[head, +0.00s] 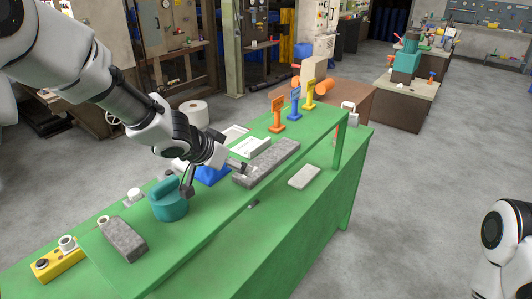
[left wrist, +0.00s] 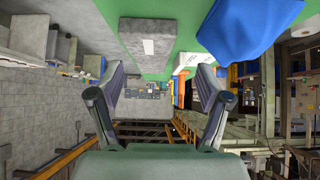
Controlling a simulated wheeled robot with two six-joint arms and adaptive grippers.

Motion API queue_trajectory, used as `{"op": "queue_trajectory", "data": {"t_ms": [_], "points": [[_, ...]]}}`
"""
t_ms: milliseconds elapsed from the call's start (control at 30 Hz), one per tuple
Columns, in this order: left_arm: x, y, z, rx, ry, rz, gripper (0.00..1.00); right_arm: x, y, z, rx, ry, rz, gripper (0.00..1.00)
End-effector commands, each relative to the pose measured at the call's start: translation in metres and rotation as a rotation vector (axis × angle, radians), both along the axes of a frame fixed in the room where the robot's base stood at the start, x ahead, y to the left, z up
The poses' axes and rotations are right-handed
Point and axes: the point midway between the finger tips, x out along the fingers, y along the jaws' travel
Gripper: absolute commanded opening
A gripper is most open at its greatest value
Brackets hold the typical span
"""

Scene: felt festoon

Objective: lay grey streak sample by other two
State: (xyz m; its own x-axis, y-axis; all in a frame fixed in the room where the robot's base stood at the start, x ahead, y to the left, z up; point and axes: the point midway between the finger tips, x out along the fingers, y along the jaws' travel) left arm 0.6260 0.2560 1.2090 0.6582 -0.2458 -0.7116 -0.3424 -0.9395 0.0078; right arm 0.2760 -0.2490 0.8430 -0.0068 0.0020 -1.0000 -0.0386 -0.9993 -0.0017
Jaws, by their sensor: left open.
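A mottled grey block (head: 124,240) lies on the near left part of the green bench. A long, flat grey piece (head: 267,163) lies farther along; I cannot tell whether it is one piece or several. A paler grey slab (head: 304,176) lies to its right. My left gripper (head: 215,179) is above the bench between the teal pot and the long grey piece. In the left wrist view, the fingers (left wrist: 160,80) are spread and empty. A grey piece with a pale rectangle (left wrist: 145,38) is ahead, apart from them. My right gripper is out of view.
A teal pot (head: 168,202), a yellow button box (head: 57,265) and a blue item (head: 213,174) are on the bench. The blue item also shows in the wrist view (left wrist: 250,28). Orange (head: 278,115), blue (head: 295,104) and yellow (head: 309,95) stands line the far end. A raised green rail (head: 245,208) runs along the front.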

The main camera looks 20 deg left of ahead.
Motion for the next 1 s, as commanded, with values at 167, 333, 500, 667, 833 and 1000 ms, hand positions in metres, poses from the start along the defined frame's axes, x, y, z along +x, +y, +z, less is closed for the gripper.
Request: {"op": "queue_trajectory", "data": {"t_ms": [167,333,500,667,833,1000], "points": [[0.016,-0.007,-0.021,0.002,0.001,-0.003,0.77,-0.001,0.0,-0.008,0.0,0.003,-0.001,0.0],[0.036,-0.016,-0.042,0.001,0.002,-0.002,0.77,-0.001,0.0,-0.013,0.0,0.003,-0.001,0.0],[0.044,-0.019,-0.049,0.001,0.0,-0.002,0.77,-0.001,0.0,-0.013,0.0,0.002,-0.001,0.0],[0.043,-0.019,-0.048,0.0,0.0,-0.001,0.66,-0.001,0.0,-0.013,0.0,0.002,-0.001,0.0],[0.043,-0.019,-0.048,0.0,0.0,-0.001,0.34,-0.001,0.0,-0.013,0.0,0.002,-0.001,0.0],[0.043,-0.019,-0.048,0.0,0.001,-0.001,0.29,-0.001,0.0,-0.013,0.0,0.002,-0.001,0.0]]}}
